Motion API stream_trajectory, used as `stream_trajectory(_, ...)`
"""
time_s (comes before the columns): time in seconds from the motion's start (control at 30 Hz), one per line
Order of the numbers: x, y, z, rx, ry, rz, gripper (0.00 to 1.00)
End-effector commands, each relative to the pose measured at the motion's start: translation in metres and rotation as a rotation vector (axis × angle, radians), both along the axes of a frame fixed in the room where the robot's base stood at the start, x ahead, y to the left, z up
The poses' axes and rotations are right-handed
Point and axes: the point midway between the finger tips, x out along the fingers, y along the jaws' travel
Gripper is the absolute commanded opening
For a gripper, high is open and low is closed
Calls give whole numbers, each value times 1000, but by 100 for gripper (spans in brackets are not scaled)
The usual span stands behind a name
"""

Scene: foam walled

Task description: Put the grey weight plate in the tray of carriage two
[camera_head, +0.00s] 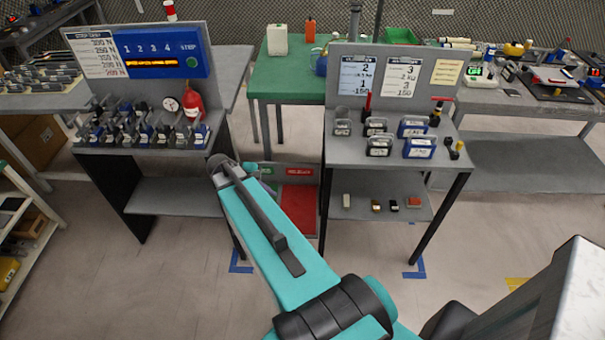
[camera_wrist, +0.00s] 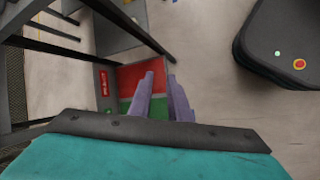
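Several weights with white labels stand on the right-hand bench in the head view. Some have grey bodies, such as the grey weight (camera_head: 378,146), and others are blue, such as the blue weight (camera_head: 419,148). I cannot tell which one is the grey weight plate. My gripper (camera_wrist: 159,78) is open and empty in the wrist view, above a red and green floor area.
The right bench (camera_head: 455,137) has a back board with two numbered cards and a lower shelf (camera_head: 385,207). A red extinguisher-like object (camera_head: 193,101) stands on the left bench. A red bin (camera_head: 298,203) sits between the benches. Open floor lies in front.

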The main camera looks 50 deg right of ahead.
Motion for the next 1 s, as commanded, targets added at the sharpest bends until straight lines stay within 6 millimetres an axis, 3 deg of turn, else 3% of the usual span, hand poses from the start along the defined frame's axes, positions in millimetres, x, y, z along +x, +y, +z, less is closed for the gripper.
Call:
stream_trajectory(0.03,5,28,-8,37,-37,-9,17)
stream_trajectory(0.27,15,148,-51,227,-168,-118,17)
stream_trajectory(0.4,-2,220,-92,341,-185,-207,17)
stream_trajectory(0.5,-22,251,-123,388,-165,-260,17)
stream_trajectory(0.7,-68,281,-180,421,-91,-326,17)
stream_trajectory(1.0,-146,293,-259,414,43,-376,17)
